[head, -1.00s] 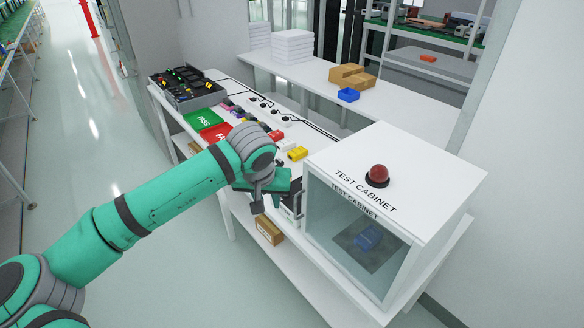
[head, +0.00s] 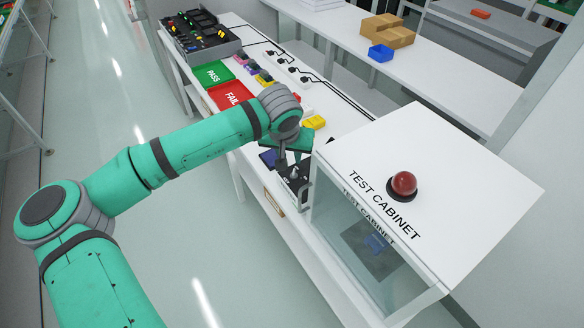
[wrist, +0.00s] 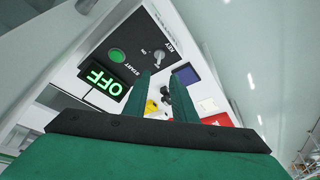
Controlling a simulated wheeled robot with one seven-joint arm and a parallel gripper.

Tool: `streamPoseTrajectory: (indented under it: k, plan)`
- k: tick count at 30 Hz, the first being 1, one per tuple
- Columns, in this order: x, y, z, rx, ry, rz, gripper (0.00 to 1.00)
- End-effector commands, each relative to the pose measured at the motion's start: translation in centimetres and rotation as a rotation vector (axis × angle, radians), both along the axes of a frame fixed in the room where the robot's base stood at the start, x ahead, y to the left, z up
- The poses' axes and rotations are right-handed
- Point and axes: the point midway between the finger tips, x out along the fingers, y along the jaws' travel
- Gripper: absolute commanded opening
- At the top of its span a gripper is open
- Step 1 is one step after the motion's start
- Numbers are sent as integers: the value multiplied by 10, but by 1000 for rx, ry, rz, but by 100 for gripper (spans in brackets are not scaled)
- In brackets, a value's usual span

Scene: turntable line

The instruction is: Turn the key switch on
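The key switch (wrist: 158,58) is a small silvery part beside the word KEY on a black panel (wrist: 128,38) in the wrist view. A green START button (wrist: 116,55) is on the same panel, and a display (wrist: 103,82) nearby reads OFF in green. My gripper (wrist: 165,70) is open, with its two green fingers apart and pointing at the panel. The key switch lies just beyond the fingertips, and no contact shows. In the head view my gripper (head: 293,170) is over the panel beside the test cabinet (head: 390,165), and the wrist partly hides the panel.
The test cabinet has a red dome (head: 403,184) on top and a clear front close to my gripper. A green PASS mat (head: 213,74), a red FAIL mat (head: 232,95) and a yellow block (head: 314,123) lie on the table. The floor left of the table is clear.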

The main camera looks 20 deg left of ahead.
Motion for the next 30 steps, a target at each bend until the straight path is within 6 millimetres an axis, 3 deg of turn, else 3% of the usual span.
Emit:
streamPoseTrajectory:
  k: [9, 15, 29, 30]
  plan:
    - [13, 3, -57, 0, 2, 2, 25]
    - [23, 5, -81, 0, 1, 3, 25]
    - [28, 4, -93, -1, 0, 2, 25]
    - [28, 4, -93, -2, 0, 1, 20]
